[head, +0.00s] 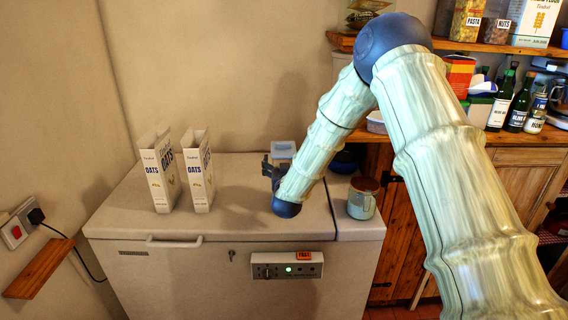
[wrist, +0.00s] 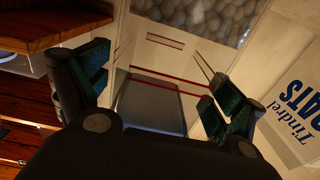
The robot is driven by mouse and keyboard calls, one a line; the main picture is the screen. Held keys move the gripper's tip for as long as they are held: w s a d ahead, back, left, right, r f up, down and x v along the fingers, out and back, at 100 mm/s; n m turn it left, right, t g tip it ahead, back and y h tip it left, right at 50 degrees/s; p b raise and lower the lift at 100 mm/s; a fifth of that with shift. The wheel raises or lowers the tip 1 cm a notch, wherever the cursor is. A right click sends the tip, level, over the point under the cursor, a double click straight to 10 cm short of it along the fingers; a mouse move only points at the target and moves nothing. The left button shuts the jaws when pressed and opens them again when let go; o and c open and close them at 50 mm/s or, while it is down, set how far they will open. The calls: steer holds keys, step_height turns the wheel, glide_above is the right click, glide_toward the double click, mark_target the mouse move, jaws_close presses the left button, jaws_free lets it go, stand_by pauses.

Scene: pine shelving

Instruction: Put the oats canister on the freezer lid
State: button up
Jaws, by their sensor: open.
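Two white cartons lettered OATS stand upright side by side on the freezer lid (head: 240,222) in the head view, a left carton (head: 158,178) and a right carton (head: 198,176). My gripper (head: 270,170) is low over the lid, to the right of both cartons. A box with a blue-grey top (head: 283,149) is just behind my gripper, partly hidden by it and my arm. In the wrist view my gripper (wrist: 155,90) is open. A grey panel with red lines (wrist: 150,103) shows between its fingers; I cannot tell contact. An OATS-lettered face (wrist: 295,105) is at right.
A wooden counter at right holds dark bottles (head: 508,100) and boxes, below a shelf of packages. A small wooden ledge (head: 38,268) is at left. The lid's front is clear.

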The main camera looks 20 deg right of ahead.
steer(key=shift+r, duration=0.1)
steer(key=b+v, duration=0.4)
steer(key=v, duration=0.8)
steer(key=s+a+f+n+g+y, duration=0.1)
steer(key=s+f+g, duration=0.2)
steer(key=s+f, duration=0.5)
steer(key=s+f+g+y, duration=0.2)
steer(key=s+f, duration=0.3)
steer(key=f, duration=0.7)
steer(key=s+a+f+n+g+y, duration=0.1)
steer(key=s+f+g, duration=0.2)
steer(key=s+f, duration=0.55)
steer(key=s+f+g, duration=0.4)
steer(key=s+f, duration=0.4)
steer(key=s, duration=0.7)
steer(key=s+d+f+g+y, duration=0.1)
steer(key=s+f+g, duration=0.4)
steer(key=s, duration=1)
step_height(320, 180, down, 3)
steer(key=shift+n+g, duration=0.3)
